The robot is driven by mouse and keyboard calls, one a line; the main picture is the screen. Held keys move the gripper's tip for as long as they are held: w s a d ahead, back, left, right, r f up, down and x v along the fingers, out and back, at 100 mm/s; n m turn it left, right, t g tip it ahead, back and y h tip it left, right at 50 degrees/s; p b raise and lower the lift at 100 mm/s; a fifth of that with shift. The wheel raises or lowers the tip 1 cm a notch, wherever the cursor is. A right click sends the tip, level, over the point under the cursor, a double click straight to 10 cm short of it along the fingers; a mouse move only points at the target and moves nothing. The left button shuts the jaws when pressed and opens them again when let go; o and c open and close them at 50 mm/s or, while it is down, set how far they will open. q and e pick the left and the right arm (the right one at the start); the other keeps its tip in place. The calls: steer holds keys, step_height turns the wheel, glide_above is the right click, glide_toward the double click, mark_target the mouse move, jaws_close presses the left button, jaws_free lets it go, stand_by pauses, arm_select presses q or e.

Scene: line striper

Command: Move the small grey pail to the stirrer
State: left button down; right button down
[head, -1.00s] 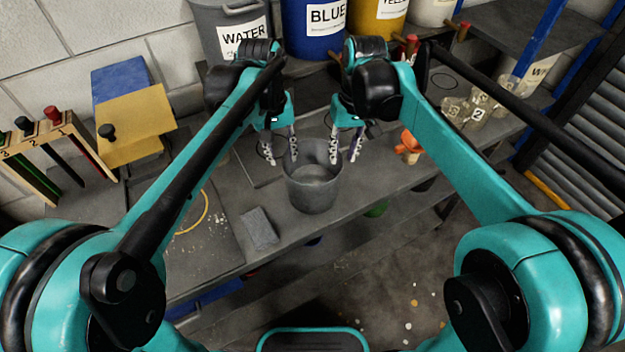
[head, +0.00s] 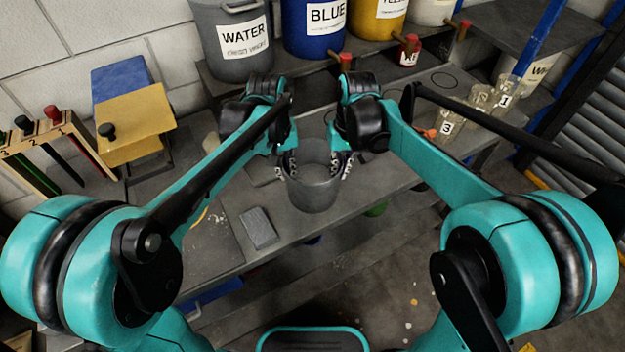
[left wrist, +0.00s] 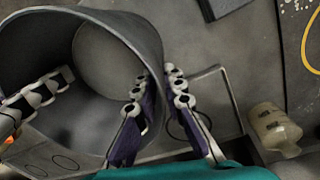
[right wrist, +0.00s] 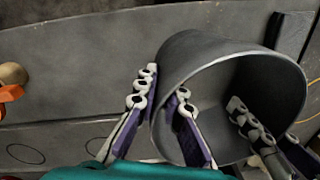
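The small grey pail (head: 315,185) stands upright at the front edge of the grey bench. It also shows in the left wrist view (left wrist: 115,30) and the right wrist view (right wrist: 195,50); its inside looks empty. My left gripper (head: 286,163) is at the pail's left rim, one finger inside and one outside the wall. My right gripper (head: 341,165) straddles the right rim in the same way. In the wrist views, the fingers of the left (left wrist: 158,90) and right (right wrist: 165,85) grippers are apart, with gaps around the wall. I cannot pick out a stirrer.
Labelled drums, including a grey WATER one (head: 235,45) and a BLUE one (head: 314,30), stand on a raised shelf behind. A grey block (head: 258,228) lies left of the pail. Numbered jars (head: 450,118) stand right. A slotted rack (head: 50,140) is far left.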

mark_target(284, 159)
steer(key=shift+r, duration=0.1)
stand_by(0.4)
